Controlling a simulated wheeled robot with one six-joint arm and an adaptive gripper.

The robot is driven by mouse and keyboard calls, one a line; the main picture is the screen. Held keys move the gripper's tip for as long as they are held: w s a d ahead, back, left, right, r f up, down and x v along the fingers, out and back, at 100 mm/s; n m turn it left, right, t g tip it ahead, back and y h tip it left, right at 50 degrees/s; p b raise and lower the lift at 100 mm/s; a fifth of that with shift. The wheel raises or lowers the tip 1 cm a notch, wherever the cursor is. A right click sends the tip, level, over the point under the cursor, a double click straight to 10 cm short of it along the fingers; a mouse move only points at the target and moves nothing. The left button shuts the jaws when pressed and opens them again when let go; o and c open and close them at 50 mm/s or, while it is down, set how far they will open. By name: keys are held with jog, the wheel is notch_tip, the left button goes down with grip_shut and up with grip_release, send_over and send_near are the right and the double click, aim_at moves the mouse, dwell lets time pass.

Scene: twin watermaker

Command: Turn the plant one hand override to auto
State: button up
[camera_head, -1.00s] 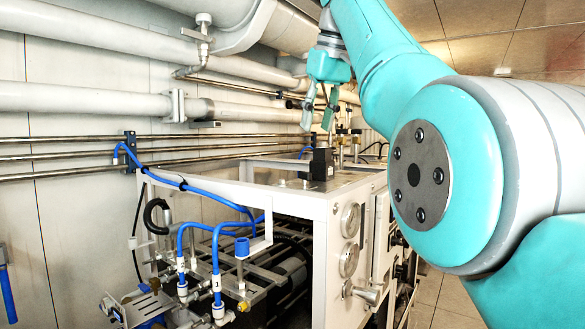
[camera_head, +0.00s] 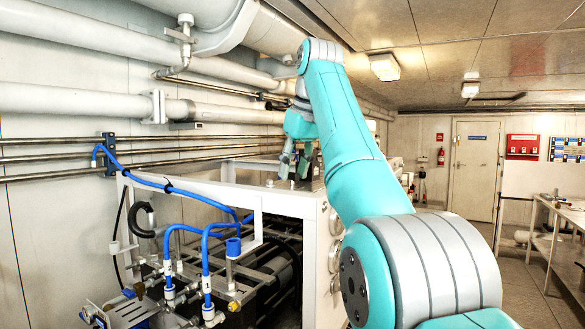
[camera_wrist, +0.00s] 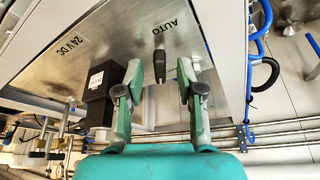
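In the wrist view a small black override knob (camera_wrist: 160,66) sits on a grey metal panel (camera_wrist: 120,45). The word AUTO is printed beside it, upside down in this view. My gripper (camera_wrist: 161,78) is open, one finger on each side of the knob, with gaps showing between knob and fingers. I cannot tell how far the tips are above the panel. In the head view my gripper (camera_head: 293,172) points down at the top of the white-framed watermaker unit (camera_head: 300,199); the knob is not visible there.
A black box (camera_wrist: 102,92) stands on the panel close to the left finger in the wrist view, near a 24V DC label. Blue hoses (camera_head: 205,262) and fittings are at the unit's front. Pipes (camera_head: 80,101) run along the wall. Open floor (camera_head: 525,285) lies to the right.

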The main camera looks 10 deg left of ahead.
grip_shut()
jog(key=shift+a+m, duration=0.1)
jog(key=shift+m, duration=0.2)
jog(key=m+t+h, duration=0.1)
jog(key=m, duration=0.2)
jog(key=shift+a+m, duration=0.15)
jog(key=shift+m, duration=0.25)
jog(key=m+h, duration=0.1)
jog(key=m, duration=0.2)
jog(key=m+h, duration=0.1)
jog(key=m, duration=0.2)
jog(key=shift+s+a+h, duration=0.1)
jog(key=shift+a+h, duration=0.05)
jog(key=shift+h, duration=0.25)
jog(key=shift+m, duration=0.3)
